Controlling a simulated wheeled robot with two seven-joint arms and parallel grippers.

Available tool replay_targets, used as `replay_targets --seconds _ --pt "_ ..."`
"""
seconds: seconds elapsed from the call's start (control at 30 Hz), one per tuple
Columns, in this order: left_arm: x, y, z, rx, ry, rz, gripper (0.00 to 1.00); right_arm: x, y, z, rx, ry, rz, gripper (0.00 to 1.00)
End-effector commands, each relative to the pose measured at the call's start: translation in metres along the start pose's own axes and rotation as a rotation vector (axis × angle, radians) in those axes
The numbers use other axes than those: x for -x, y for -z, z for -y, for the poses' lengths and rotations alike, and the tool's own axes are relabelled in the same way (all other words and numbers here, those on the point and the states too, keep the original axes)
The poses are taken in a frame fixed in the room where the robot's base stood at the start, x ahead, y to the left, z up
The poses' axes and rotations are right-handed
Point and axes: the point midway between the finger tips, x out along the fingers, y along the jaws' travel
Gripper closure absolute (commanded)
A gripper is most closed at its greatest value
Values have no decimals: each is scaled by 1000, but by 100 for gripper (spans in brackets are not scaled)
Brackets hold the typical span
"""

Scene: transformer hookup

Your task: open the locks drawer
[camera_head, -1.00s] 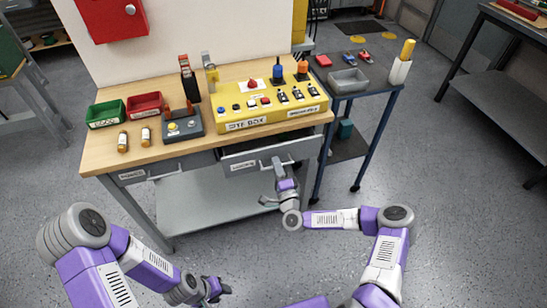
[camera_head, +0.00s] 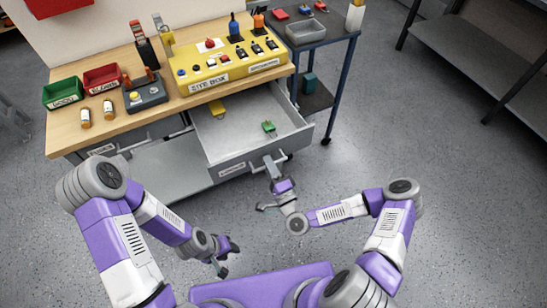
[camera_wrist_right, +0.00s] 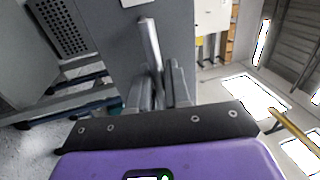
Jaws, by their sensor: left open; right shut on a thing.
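The locks drawer (camera_head: 235,140) is pulled well out from under the bench in the head view. A yellow item (camera_head: 217,108) and a green item (camera_head: 268,127), probably padlocks, lie inside it. My right gripper (camera_head: 272,166) is at the drawer's front, shut on its handle. The wrist view shows the metal handle (camera_wrist_right: 149,42) between the fingers of my right gripper (camera_wrist_right: 158,88), against the grey drawer front. My left gripper (camera_head: 228,258) is open and empty, low in front of the bench and apart from the drawer.
The bench top (camera_head: 150,125) holds a yellow control box (camera_head: 225,62), a green bin (camera_head: 62,94), a red bin (camera_head: 101,78) and a grey device (camera_head: 145,94). A second, closed drawer (camera_head: 100,150) is at left. A side cart (camera_head: 318,38) stands at right. Floor in front is clear.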

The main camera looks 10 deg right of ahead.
Motion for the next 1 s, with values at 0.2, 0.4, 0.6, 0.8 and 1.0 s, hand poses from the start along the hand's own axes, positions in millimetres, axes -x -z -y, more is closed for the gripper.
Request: replay_targets --seconds 0.2,0.4,0.6,0.8,1.0 --pt "0 0 0 0 0 0 57 3 -3 0 -1 0 8 100" --pt "0 0 0 0 0 0 57 3 -2 0 -1 -1 6 100" --pt "0 0 0 0 0 0 57 3 -2 0 -1 -1 6 70" --pt "0 0 0 0 0 0 57 4 -2 0 -1 -1 5 70" --pt "3 0 -1 0 0 0 57 28 -2 0 -3 -5 5 70"
